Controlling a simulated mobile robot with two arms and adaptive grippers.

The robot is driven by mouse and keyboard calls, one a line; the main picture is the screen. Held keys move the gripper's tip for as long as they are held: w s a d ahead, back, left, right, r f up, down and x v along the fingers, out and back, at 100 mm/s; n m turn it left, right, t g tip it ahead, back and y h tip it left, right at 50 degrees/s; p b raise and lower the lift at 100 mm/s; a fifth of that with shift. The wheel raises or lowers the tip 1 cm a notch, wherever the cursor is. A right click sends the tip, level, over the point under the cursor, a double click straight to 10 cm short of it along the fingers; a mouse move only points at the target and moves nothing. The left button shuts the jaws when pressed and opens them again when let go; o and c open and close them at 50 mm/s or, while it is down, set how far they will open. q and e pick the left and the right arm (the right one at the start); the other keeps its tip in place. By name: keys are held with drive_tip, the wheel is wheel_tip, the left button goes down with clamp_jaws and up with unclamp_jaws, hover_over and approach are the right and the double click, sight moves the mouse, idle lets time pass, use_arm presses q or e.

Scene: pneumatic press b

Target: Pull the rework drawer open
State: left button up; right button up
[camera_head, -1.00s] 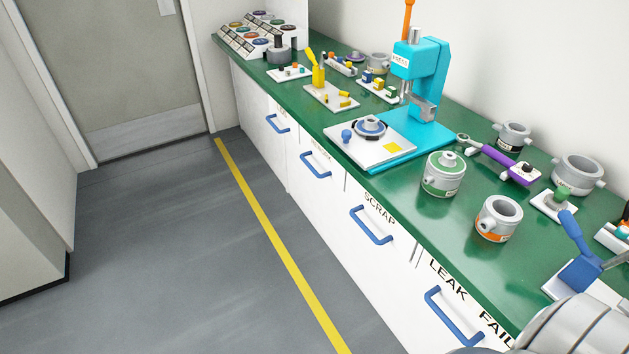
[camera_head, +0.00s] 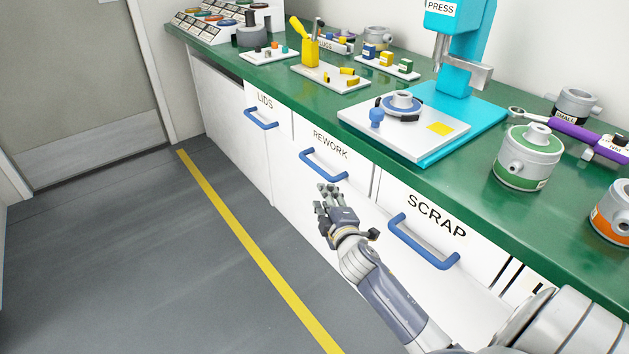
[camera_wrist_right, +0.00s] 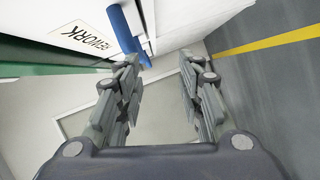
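The rework drawer (camera_head: 310,173) is a white front labelled REWORK under the green worktop, between the LIDS and SCRAP drawers. It looks shut, flush with its neighbours. Its blue bar handle (camera_head: 323,165) runs across the front. My right gripper (camera_head: 327,198) is just below and in front of this handle, apart from it in the head view. In the right wrist view the gripper (camera_wrist_right: 162,85) is open with nothing between its fingers. The blue handle (camera_wrist_right: 124,28) shows beyond the left finger, near the REWORK label (camera_wrist_right: 86,37). My left gripper is not in view.
The SCRAP drawer handle (camera_head: 423,243) is right of my right forearm, and the LIDS handle (camera_head: 261,119) is farther left. The worktop (camera_head: 290,95) overhangs the drawers and carries a cyan press (camera_head: 455,50) and several parts. The grey floor (camera_head: 150,260) in front is clear.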

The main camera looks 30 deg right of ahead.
sight(315, 165)
drive_tip(key=shift+n+t, duration=0.5)
drive_tip(key=w+d, duration=0.1)
drive_tip(key=w, duration=0.1)
drive_tip(key=w+r+b, duration=0.1)
drive_tip(key=w, duration=0.2)
drive_tip(key=w+d+r, duration=0.1)
drive_tip(key=w, duration=0.1)
drive_tip(key=shift+w+d, duration=0.2)
drive_tip(key=shift+d, duration=0.1)
drive_tip(key=b+x, duration=0.1)
drive_tip(key=x, duration=0.3)
drive_tip(key=shift+w, duration=0.2)
use_arm(q)
drive_tip(key=w+t, duration=0.1)
drive_tip(key=w+d, duration=0.1)
drive_tip(key=w, duration=0.1)
drive_tip(key=w+t, duration=0.1)
drive_tip(key=shift+w+d+r+t+h, duration=0.2)
drive_tip(key=shift+w+r+t+h, duration=0.1)
drive_tip(key=shift+r, duration=0.05)
use_arm(e)
clamp_jaws()
